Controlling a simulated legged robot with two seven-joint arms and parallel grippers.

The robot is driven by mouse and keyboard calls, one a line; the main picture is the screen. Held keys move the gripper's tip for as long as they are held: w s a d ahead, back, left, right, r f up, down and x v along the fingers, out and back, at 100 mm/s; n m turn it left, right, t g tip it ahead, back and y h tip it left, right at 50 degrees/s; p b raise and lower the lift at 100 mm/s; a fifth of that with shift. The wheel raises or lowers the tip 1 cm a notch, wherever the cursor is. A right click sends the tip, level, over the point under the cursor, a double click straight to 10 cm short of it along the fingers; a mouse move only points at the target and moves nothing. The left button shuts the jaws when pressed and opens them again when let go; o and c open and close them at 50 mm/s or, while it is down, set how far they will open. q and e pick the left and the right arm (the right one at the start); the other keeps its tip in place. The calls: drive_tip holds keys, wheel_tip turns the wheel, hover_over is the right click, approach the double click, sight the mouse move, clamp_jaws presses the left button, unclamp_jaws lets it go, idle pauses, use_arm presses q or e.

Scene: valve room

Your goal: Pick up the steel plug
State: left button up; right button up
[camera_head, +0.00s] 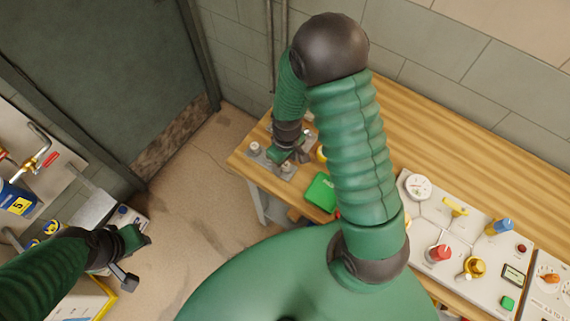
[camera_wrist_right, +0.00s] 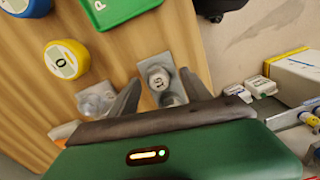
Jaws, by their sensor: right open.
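A steel plug (camera_wrist_right: 158,77) with a marked round top stands on a grey metal plate in the right wrist view. It shows between the two dark fingers of my open right gripper (camera_wrist_right: 160,88). A second grey metal piece (camera_wrist_right: 95,101) is to the left, outside the fingers. In the head view my right gripper (camera_head: 292,155) hangs over the grey plate at the bench's left end and partly hides it. A grey round-topped piece (camera_head: 255,149) stands left of it. My left gripper (camera_head: 138,260) has its fingers apart and empty, away from the bench.
A green box (camera_head: 321,192) lies on the wooden bench (camera_head: 420,130) near the plate. A yellow round piece marked O (camera_wrist_right: 66,60) is close to the gripper. A panel with knobs and valves (camera_head: 455,235) is at right. Another valve panel is at far left.

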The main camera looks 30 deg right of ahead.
drive_tip(key=shift+d+f, duration=0.15)
drive_tip(key=shift+f, duration=0.05)
drive_tip(key=shift+c, duration=0.7)
clamp_jaws()
drive_tip(key=shift+r, duration=0.1)
